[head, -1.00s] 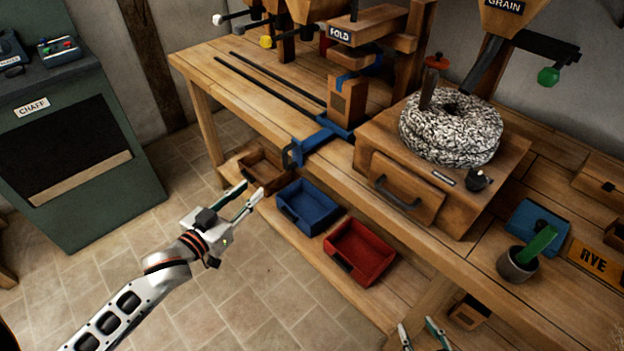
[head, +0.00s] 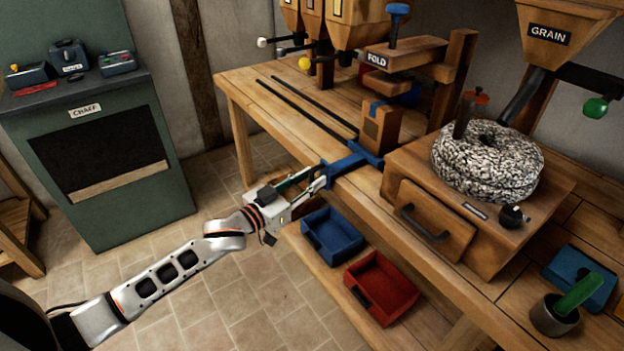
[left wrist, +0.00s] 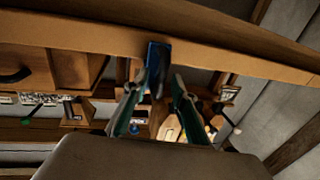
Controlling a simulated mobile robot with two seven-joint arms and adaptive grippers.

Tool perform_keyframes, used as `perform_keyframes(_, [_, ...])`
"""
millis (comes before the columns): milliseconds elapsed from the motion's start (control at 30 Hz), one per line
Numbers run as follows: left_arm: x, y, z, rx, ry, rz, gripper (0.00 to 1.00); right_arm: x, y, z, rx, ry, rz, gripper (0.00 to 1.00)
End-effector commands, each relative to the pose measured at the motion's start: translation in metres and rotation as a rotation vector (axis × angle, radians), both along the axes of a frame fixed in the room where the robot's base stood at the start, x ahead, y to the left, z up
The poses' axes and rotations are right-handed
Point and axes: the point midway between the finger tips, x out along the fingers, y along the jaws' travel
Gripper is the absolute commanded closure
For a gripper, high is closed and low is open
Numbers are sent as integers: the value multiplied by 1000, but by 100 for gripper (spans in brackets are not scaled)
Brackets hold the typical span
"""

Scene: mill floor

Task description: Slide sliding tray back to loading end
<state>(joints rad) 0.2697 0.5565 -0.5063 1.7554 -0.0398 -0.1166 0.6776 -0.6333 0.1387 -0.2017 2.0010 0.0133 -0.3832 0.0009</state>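The blue sliding tray (head: 350,160) sits at the near end of two black rails on the bench, by the bench's front edge. Its blue handle sticks out over the edge and also shows in the left wrist view (left wrist: 157,58). A wooden block with a blue strip (head: 382,128) stands at the tray's far right side. My left gripper (head: 318,179) is at the handle. In the left wrist view its two fingers (left wrist: 161,77) are apart, with the handle's end between or just beyond their tips. Contact cannot be made out. My right gripper is out of view.
Black rails (head: 305,108) run back left under the hoppers, with clear bench around them. A FOLD press (head: 405,57) stands behind the block. A millstone box (head: 480,215) is to the right. Blue (head: 333,236) and red (head: 382,288) bins lie below the bench front.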

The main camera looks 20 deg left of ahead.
Motion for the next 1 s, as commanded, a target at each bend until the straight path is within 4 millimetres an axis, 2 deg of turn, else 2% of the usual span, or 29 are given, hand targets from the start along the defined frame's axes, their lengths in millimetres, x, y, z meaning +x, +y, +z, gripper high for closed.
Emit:
perform_keyframes(367, [6, -3, 0, 1, 0, 0, 74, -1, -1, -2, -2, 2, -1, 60])
perform_keyframes(500, [6, -3, 0, 1, 0, 0, 100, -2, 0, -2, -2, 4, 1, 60])
perform_keyframes(800, [8, -1, 0, 1, 0, 0, 100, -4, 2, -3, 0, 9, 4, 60])
perform_keyframes(1000, [22, 18, 1, 4, -2, 3, 100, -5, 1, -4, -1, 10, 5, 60])
